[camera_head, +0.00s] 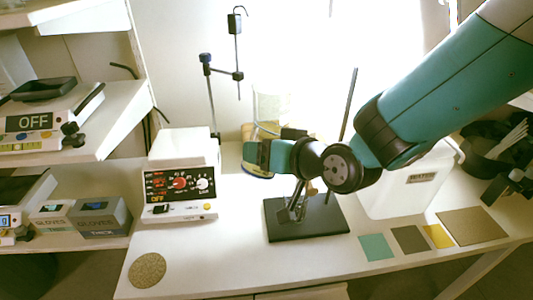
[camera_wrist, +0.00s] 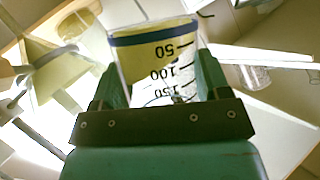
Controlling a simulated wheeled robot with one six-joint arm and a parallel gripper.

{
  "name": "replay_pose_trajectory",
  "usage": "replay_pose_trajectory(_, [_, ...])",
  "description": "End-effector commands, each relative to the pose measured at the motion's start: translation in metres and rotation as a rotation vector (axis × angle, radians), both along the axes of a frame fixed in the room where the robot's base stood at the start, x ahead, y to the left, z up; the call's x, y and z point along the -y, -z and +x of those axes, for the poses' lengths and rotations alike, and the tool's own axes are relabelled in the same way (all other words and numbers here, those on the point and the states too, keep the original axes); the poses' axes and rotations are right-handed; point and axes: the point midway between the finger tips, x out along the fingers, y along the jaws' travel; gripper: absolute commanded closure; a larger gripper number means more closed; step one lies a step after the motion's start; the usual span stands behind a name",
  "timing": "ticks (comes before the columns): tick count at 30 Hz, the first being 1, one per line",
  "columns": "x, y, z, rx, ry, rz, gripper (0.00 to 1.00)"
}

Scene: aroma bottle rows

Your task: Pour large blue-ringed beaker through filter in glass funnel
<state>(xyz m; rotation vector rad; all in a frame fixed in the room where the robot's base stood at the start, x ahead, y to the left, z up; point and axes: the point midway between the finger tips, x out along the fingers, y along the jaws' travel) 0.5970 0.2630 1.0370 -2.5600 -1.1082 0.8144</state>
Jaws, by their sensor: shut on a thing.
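My gripper (camera_wrist: 155,95) is shut on the blue-ringed beaker (camera_wrist: 160,62), clear glass with black marks 50, 100 and 150 that read upside down. Its blue band lies near the upper edge in the wrist view, with a yellow tint beside it. In the head view my gripper (camera_head: 270,155) is above the black stand base (camera_head: 305,218), and a small blue and yellow edge shows at its left end. My wrist hides most of the beaker there. The glass funnel and filter cannot be clearly made out; a clear vessel (camera_head: 271,103) shows behind my gripper.
A white device with a dial panel (camera_head: 180,184) stands left of the stand. A thin rod stand with a hook (camera_head: 236,45) rises behind it. A white box (camera_head: 410,185) stands on the right. Colored squares (camera_head: 377,247) and a round mat (camera_head: 147,270) lie on the table. The front middle is clear.

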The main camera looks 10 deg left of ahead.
Motion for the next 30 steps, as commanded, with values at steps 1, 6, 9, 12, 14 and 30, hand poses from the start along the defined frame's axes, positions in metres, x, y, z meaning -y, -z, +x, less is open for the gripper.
replay_pose_trajectory(1, [0.0, -0.003, 0.001, -0.005, 0.0, 0.007, 0.75])
replay_pose_trajectory(6, [0.002, -0.007, 0.003, -0.028, 0.002, 0.026, 0.75])
replay_pose_trajectory(9, [0.003, -0.01, 0.003, -0.042, 0.001, 0.038, 0.75])
replay_pose_trajectory(12, [0.004, -0.012, 0.005, -0.058, 0.002, 0.052, 0.75])
replay_pose_trajectory(14, [0.005, -0.013, 0.006, -0.073, 0.002, 0.064, 0.75])
replay_pose_trajectory(30, [0.012, -0.025, 0.014, -0.218, 0.001, 0.189, 0.75])
